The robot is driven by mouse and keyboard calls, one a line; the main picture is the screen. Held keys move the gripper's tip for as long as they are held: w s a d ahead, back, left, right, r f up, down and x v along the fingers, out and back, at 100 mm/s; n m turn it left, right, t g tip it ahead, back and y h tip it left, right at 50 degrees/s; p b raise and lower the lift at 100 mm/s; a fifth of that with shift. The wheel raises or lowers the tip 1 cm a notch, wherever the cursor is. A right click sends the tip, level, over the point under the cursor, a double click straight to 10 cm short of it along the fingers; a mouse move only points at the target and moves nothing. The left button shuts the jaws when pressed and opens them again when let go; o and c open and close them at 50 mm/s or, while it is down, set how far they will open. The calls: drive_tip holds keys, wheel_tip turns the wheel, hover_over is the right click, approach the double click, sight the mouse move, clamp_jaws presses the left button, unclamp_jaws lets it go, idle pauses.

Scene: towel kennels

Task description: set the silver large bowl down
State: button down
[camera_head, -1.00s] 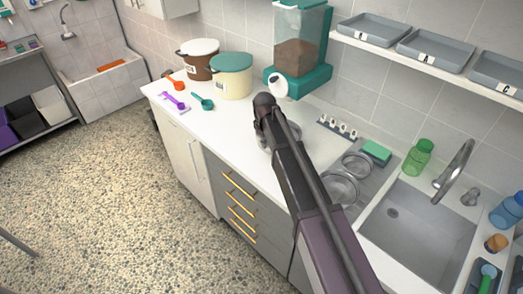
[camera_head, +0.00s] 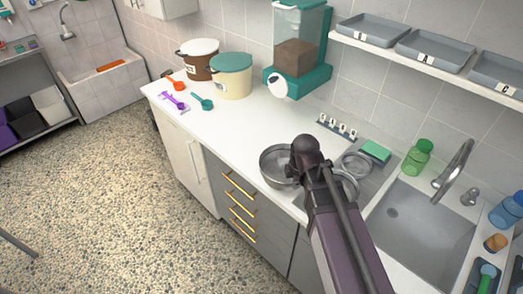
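The silver large bowl (camera_head: 273,166) is upright over the white counter near its front edge, left of the drying area by the sink. Its right side is hidden behind my wrist. My gripper (camera_head: 300,158) is at the bowl's right rim; its fingers are hidden by my own arm. The bowl has moved along with my arm, so the gripper appears shut on it. I cannot tell whether the bowl's base touches the counter.
Smaller metal bowls (camera_head: 355,164) stand just right of my wrist, beside a green sponge (camera_head: 376,151) and the sink (camera_head: 425,225). A row of lettered tags (camera_head: 337,128) lies behind. The counter to the left is clear up to the scoops (camera_head: 202,101).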

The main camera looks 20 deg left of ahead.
sight(275, 161)
idle(0.4)
drive_tip(key=w+a, duration=0.3)
drive_tip(key=w+a+f+b, duration=0.1)
drive_tip(key=w+a, duration=0.2)
drive_tip(key=w, duration=0.1)
drive_tip(key=w+a, duration=0.3)
drive_tip(key=a, duration=0.1)
drive_tip(key=shift+w+f, duration=0.2)
drive_tip(key=shift+w, duration=0.1)
drive_tip(key=shift+w+a, duration=0.4)
drive_tip(key=shift+w+a+f+b, duration=0.1)
drive_tip(key=shift+f+b, duration=0.2)
drive_tip(key=shift+b, duration=0.2)
drive_tip(key=shift+f+b, duration=1.5)
drive_tip(key=shift+b, duration=0.05)
drive_tip(key=shift+f, duration=0.15)
drive_tip(key=c, duration=0.8)
unclamp_jaws()
